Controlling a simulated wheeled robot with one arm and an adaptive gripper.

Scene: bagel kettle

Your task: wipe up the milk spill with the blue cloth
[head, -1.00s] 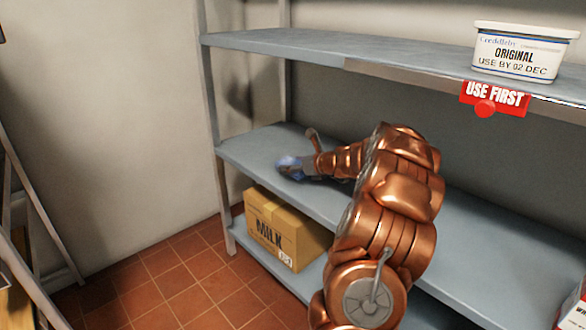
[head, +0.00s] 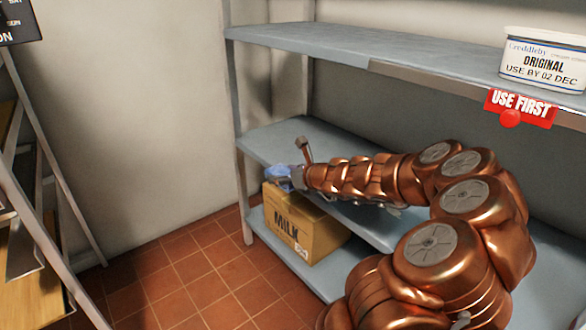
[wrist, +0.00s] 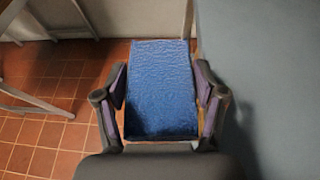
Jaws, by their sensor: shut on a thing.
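The blue cloth (wrist: 160,88) is between the two fingers of my gripper (wrist: 160,100) in the wrist view. My gripper is shut on it. In the head view the cloth (head: 278,174) shows small and pale blue at the end of my gripper (head: 292,178), at the front edge of the middle shelf (head: 290,140), above the milk box. The wrist view shows floor tiles to the left of the cloth and the grey-blue shelf (wrist: 265,80) to its right. I see no milk spill in either view now.
A cardboard box marked MILK (head: 300,228) stands on the lowest shelf. A white tub (head: 543,62) stands on the top shelf above a red USE FIRST tag (head: 520,108). A ladder-like frame (head: 45,200) stands at the left. Tiled floor (head: 190,275) between is clear.

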